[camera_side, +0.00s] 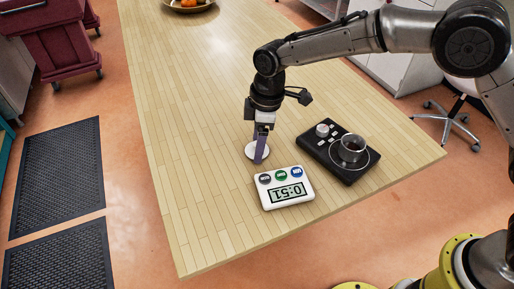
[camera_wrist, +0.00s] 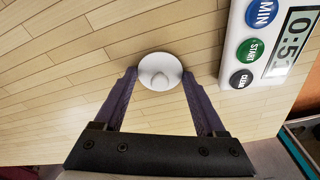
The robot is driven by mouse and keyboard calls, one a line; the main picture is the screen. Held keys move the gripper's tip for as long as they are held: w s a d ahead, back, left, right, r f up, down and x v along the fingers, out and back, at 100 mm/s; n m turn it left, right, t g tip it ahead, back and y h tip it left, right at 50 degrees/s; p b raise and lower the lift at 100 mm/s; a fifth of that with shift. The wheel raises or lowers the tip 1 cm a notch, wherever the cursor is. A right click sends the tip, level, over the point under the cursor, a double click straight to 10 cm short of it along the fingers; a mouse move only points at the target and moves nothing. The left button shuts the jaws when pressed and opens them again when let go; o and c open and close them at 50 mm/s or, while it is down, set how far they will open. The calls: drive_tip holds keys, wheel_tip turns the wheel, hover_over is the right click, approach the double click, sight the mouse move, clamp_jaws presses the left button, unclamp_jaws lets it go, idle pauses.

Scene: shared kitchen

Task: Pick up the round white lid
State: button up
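The round white lid (camera_wrist: 152,68) lies flat on the wooden table, with a small round knob at its centre. In the side view the lid (camera_side: 252,151) is partly hidden behind my gripper's fingers. My gripper (camera_side: 260,160) points down close over the lid. In the wrist view my gripper (camera_wrist: 163,88) is open, with its two purple fingers apart and the lid between and just beyond their tips. Nothing is held. I cannot tell the exact height of the fingertips above the table.
A white timer (camera_side: 285,187) reading 0:51 lies just beside the lid; it also shows in the wrist view (camera_wrist: 267,48). A fruit bowl (camera_side: 189,5) is far back. The table's left side is clear.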

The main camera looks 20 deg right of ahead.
drive_tip(key=c, duration=0.7)
